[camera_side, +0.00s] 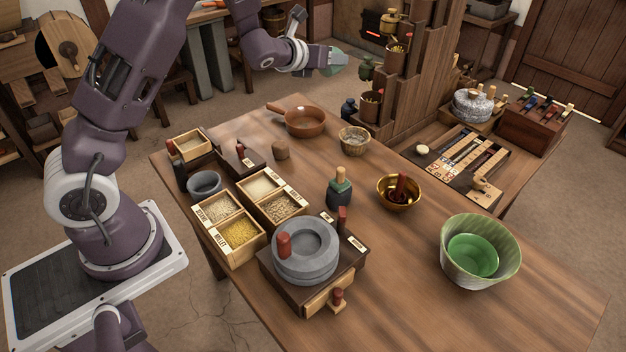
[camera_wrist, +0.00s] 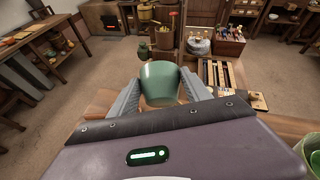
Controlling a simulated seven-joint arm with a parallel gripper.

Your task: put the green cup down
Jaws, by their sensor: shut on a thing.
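The green cup (camera_wrist: 160,84) is between the two grey fingers of my gripper (camera_wrist: 162,92) in the wrist view. In the side view my gripper (camera_side: 330,62) is at the top middle, beyond the far edge of the wooden table. The cup (camera_side: 340,57) shows there as a small grey-green shape at the fingertips. My gripper is shut on the cup and holds it in the air, above table height.
The table (camera_side: 420,308) holds a brown pan (camera_side: 304,121), a wicker basket (camera_side: 354,139), a brass bowl (camera_side: 399,194), a large green bowl (camera_side: 450,232), a stone quern (camera_side: 304,262) and grain boxes (camera_side: 240,236). A wooden tower (camera_side: 425,75) stands behind. The table's front right is clear.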

